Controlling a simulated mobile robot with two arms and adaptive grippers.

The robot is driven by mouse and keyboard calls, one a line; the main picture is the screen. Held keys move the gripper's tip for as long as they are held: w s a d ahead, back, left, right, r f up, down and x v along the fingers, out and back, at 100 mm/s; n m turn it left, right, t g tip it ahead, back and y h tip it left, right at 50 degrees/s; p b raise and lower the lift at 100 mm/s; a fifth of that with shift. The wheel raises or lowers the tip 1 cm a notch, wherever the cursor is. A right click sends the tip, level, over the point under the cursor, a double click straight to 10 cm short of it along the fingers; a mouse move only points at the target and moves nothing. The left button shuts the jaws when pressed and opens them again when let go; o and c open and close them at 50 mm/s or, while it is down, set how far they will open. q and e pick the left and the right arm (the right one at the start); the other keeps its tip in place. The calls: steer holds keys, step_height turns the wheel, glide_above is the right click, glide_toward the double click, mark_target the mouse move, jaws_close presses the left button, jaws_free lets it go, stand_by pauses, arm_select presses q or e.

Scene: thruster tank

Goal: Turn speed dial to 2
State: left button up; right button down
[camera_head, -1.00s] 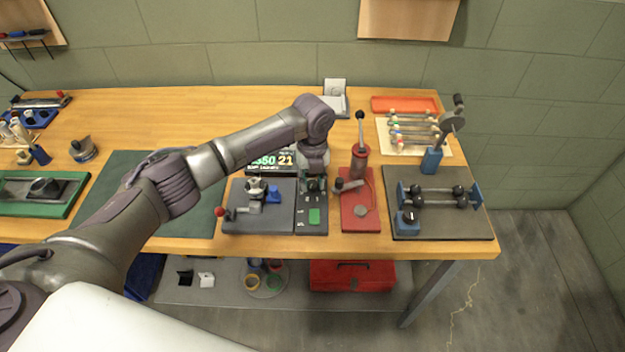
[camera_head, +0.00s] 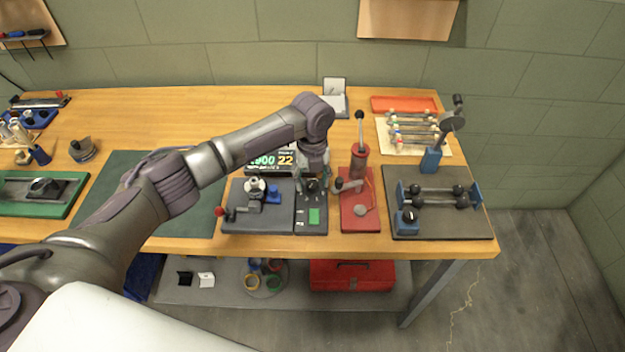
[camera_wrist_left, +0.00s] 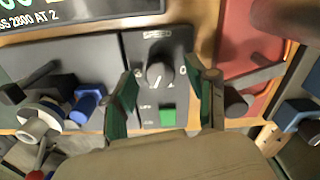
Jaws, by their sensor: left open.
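The speed dial is a dark round knob with a white pointer line (camera_wrist_left: 157,74); in the left wrist view it sits on a dark grey control panel (camera_wrist_left: 142,48), above a green button (camera_wrist_left: 167,116). The panel also shows in the head view (camera_head: 312,228). My left gripper (camera_wrist_left: 164,92) is open, with one finger on each side of the knob and a visible gap to it. In the head view my left gripper (camera_head: 312,180) hangs over the panel's upper part and hides most of the dial. A display (camera_head: 270,162) behind it reads about 900 and 22. My right gripper is not in view.
Left of the panel is a grey plate with a red-knobbed lever (camera_head: 219,212). Right of it stands a red base with a lever pump (camera_head: 360,205), close beside the gripper. A grey fixture with dark rollers (camera_head: 438,222) is farther right. A green mat (camera_head: 205,222) lies left.

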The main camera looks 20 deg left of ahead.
mark_target(312, 184)
arm_select(q)
step_height(312, 184, up, 12)
steer(key=shift+f, duration=0.15)
steer(key=shift+f, duration=0.1)
stand_by(0.6)
